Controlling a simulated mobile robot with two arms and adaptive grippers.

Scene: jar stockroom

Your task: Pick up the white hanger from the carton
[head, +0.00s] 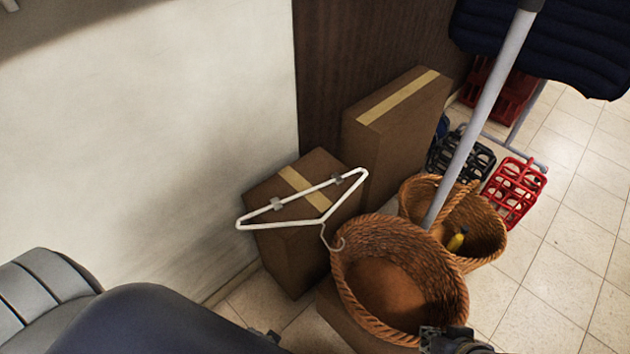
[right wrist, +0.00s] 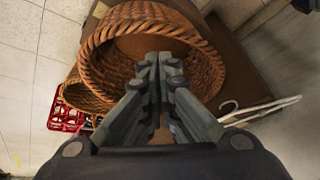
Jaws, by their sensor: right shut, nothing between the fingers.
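The white hanger (head: 283,207) lies across the top of the lower brown carton (head: 300,255), its hook hanging past the carton's right edge near the front basket. It has two grey clips on its bar. It also shows in part at the right of the right wrist view (right wrist: 262,108). My right gripper (head: 452,342) is at the bottom edge of the head view, right of the hanger and apart from it. In the right wrist view its fingers (right wrist: 159,62) are shut and empty, in front of the basket. A small dark part, probably my left gripper (head: 264,335), shows at the bottom; its fingers are hidden.
A wicker basket (head: 375,235) stands right of the carton, with a second basket (head: 490,222) behind it holding something yellow (head: 457,241). A taller carton (head: 400,125) stands behind. A grey pole (head: 485,110) rises between the baskets.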

